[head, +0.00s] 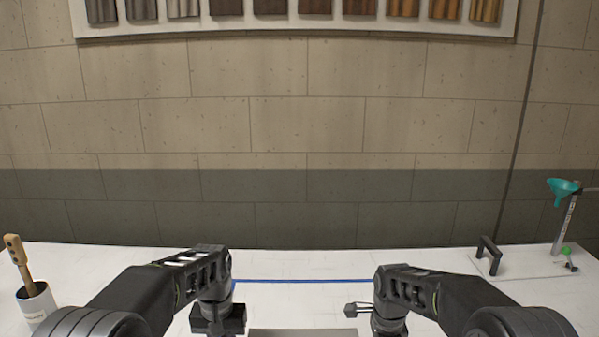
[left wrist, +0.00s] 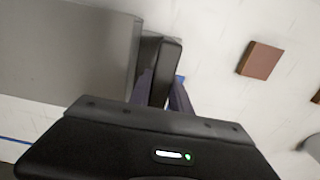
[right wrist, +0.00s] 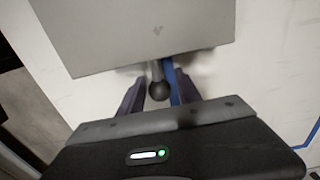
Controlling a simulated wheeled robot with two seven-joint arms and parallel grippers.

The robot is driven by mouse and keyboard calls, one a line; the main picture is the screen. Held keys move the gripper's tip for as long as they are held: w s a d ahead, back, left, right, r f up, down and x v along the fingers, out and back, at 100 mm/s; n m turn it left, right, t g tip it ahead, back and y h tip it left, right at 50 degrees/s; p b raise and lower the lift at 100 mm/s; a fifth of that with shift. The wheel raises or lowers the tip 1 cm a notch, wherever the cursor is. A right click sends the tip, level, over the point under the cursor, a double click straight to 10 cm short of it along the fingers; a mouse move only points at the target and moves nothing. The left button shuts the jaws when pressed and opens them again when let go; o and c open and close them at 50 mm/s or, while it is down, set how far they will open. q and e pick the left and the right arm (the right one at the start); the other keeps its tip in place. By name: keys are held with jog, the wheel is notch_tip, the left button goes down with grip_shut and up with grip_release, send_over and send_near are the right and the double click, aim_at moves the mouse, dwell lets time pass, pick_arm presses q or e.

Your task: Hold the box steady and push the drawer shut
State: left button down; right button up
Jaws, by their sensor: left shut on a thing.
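The grey box (head: 303,332) shows only as a strip at the bottom of the head view. Its smooth grey top shows in the left wrist view (left wrist: 70,45) and the right wrist view (right wrist: 135,30). My left gripper (left wrist: 162,98) is shut on a dark handle (left wrist: 168,60) at the box's side. My right gripper (right wrist: 160,90) is open, its fingers on either side of a dark round knob (right wrist: 159,91) on a short stem at the box's edge. I see gaps between knob and fingers. The drawer's front is hidden, so how far it stands out cannot be told.
A brown square block (left wrist: 260,59) lies on the white table (head: 300,262) beside the box. A blue line (head: 295,281) runs across the table. A white cup (head: 37,303) stands far left. A stand with a teal funnel (head: 562,190) and a black handle (head: 489,254) are at right.

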jog(key=shift+o, duration=1.2)
jog(key=shift+d, duration=0.1)
pick_arm(q)
jog(key=shift+a, duration=0.1)
pick_arm(e)
notch_tip(320, 180, up, 12)
pick_arm(q)
jog(key=c, duration=1.1)
grip_release()
jog(key=shift+r, duration=0.1)
notch_tip(320, 180, up, 7)
jog(key=shift+r, duration=0.15)
